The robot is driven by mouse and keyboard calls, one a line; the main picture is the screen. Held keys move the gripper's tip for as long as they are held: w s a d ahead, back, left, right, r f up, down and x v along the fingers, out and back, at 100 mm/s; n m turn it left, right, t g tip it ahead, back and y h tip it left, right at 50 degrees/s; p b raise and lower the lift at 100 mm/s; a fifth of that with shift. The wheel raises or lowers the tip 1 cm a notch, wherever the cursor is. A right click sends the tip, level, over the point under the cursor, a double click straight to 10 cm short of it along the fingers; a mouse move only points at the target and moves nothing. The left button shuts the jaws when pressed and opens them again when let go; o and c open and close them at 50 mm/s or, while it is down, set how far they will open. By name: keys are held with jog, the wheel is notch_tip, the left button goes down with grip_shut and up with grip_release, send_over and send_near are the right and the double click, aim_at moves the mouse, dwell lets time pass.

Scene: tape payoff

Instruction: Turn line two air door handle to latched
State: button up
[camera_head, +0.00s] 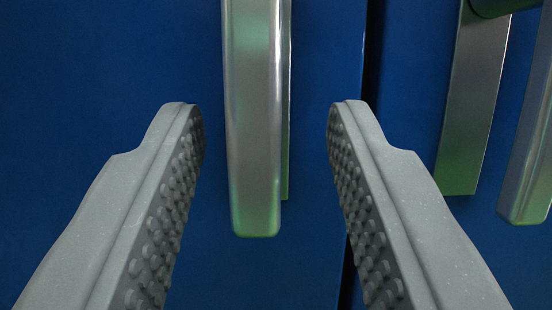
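A metal handle (254,120) hangs straight down from the top of the view, in front of a blue door panel (110,60). Its lower end is free and its top runs out of view. My gripper (265,108) is open, with one grey studded finger on each side of the handle's lower part. Neither finger appears to touch the handle, with blue panel showing in the gaps. I cannot tell from the picture whether this is the line two air door handle, as no label shows.
A dark vertical seam (372,60) runs just right of the handle, partly behind the right finger. Beyond it, a second metal handle (530,150) and a plate (474,100) sit at the right edge. The blue surface on the left is clear.

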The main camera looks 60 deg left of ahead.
jog(key=b+v, duration=0.4)
jog(key=v, duration=0.8)
